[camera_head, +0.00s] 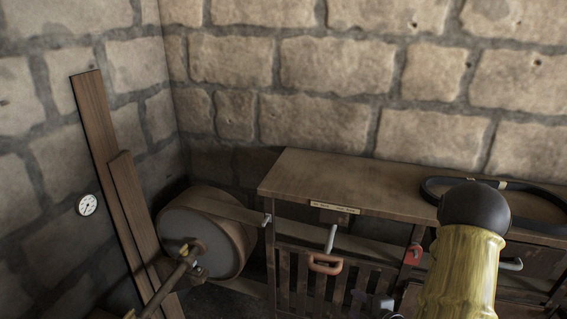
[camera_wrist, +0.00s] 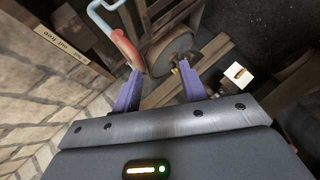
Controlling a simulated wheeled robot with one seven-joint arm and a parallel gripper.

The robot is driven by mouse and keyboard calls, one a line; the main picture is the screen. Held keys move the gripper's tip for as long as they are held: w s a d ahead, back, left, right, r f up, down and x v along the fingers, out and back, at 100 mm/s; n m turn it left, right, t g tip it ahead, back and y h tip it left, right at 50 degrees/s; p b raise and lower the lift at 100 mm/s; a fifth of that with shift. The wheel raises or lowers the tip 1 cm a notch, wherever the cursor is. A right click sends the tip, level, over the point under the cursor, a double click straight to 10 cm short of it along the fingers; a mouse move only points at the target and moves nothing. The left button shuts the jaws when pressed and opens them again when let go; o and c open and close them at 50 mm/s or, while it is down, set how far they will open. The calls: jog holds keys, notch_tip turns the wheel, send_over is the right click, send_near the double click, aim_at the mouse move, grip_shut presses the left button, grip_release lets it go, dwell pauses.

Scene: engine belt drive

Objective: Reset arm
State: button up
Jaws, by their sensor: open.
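My gripper (camera_wrist: 159,70) shows in the wrist view with its two purple fingers spread apart and nothing between them. A red-handled lever with a pale blue rod (camera_wrist: 125,48) is just beyond the left finger; I cannot tell whether they touch. A round drum (camera_wrist: 172,50) lies beyond the fingertips. In the head view, my yellow arm with a dark round joint stands at the lower right and hides part of the bench. A red curved handle (camera_head: 325,265) and a grey lever (camera_head: 330,238) are on the bench front.
A wooden bench (camera_head: 310,180) stands along the stone wall, with a black belt loop (camera_head: 433,188) on its top at right. A belted drum (camera_head: 195,240) stands left of it. Planks (camera_head: 100,130) lean at the left, near a round gauge (camera_head: 87,205). The bench top's left part is clear.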

jog(key=s+a+r+m+g+h, duration=0.2)
jog(key=s+r+m+g, duration=0.2)
jog(key=m, duration=0.5)
jog(key=s+a+r+m+g+h, duration=0.2)
jog(key=s+r+m+g+h, duration=0.1)
jog(key=s+r+m, duration=0.4)
jog(key=r+m+g, duration=0.1)
jog(key=m, duration=0.2)
jog(key=shift+s+a+r, duration=0.2)
jog(key=shift+s+a, duration=0.2)
dwell(2.3)
jog(key=shift+c, duration=0.6)
